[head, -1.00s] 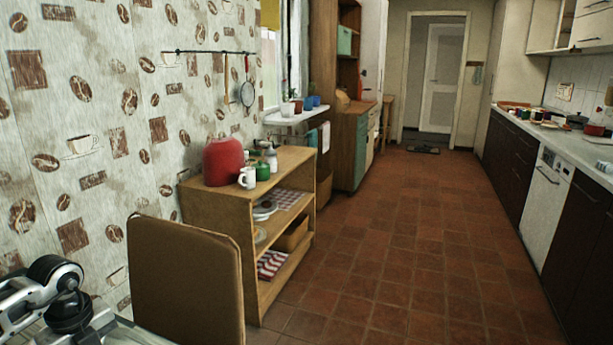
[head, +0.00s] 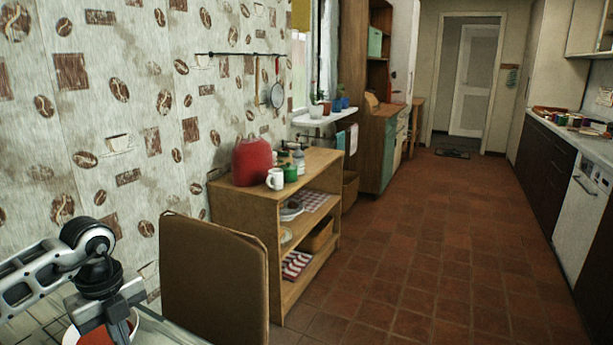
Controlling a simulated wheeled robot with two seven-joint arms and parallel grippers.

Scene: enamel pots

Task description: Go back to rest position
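My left arm comes in from the lower left. My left gripper (head: 118,322) points down at the bottom edge, beside or over a pot (head: 92,336) with a white rim and a red inside. The bottom edge cuts off the fingertips and most of the pot. I cannot tell whether the fingers are open or shut, or whether they touch the pot. My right gripper is not in view.
A brown chair back (head: 215,280) stands right of my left gripper. Beyond it, a wooden shelf unit (head: 262,240) holds a red container (head: 252,162) and a white mug (head: 275,180). The tiled floor (head: 430,240) is clear. A dark-fronted counter (head: 545,165) runs along the right.

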